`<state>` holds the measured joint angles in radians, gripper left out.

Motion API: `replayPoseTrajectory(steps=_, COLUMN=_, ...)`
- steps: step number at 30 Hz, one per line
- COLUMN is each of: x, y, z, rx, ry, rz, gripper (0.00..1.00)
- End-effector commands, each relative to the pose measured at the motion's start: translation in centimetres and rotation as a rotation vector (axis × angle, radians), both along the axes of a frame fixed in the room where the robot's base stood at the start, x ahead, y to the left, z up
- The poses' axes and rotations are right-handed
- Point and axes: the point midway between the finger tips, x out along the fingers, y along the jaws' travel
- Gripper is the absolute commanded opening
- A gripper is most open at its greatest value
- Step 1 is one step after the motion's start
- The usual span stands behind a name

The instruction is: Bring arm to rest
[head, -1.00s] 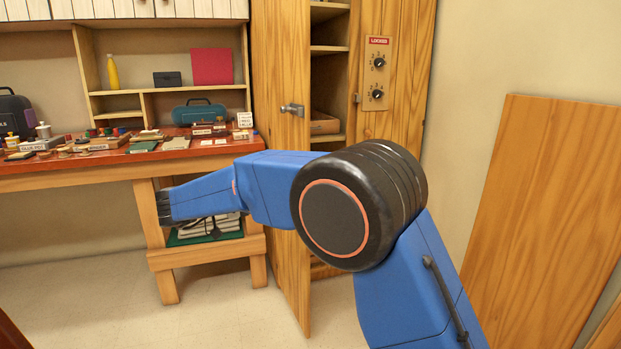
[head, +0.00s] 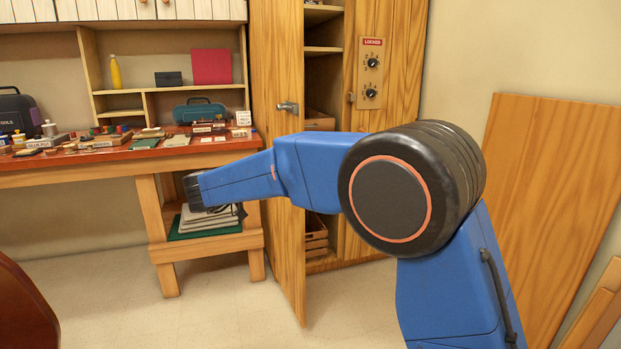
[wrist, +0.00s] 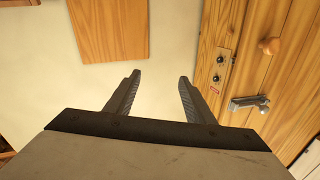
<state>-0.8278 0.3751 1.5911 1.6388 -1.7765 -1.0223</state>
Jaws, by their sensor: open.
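My arm, blue with a large black joint, stretches across the head view from the lower right towards the left. Its far end (head: 193,192) is in front of the workbench's lower shelf; the fingers cannot be made out there. In the wrist view my gripper (wrist: 157,92) has its two dark fingers apart with nothing between them. Beyond the fingers the wrist view shows a bare pale wall (wrist: 165,50). The picture there looks turned over.
A wooden locker door (head: 277,150) with a metal handle (head: 288,107) stands ajar just behind my arm. A red-topped workbench (head: 60,160) with several small items is at left. A wooden board (head: 545,190) leans on the right wall. A brown rounded edge (head: 22,310) shows lower left.

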Motion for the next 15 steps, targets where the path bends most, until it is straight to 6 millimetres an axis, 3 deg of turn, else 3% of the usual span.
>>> replayPoseTrajectory(steps=9, x=4.7, y=-5.5, z=5.9, rx=0.055, ry=-0.144, rz=0.283, gripper=0.49)
replayPoseTrajectory(steps=15, x=6.1, y=-8.7, z=10.0, rx=0.080, ry=-0.206, rz=0.543, gripper=0.49)
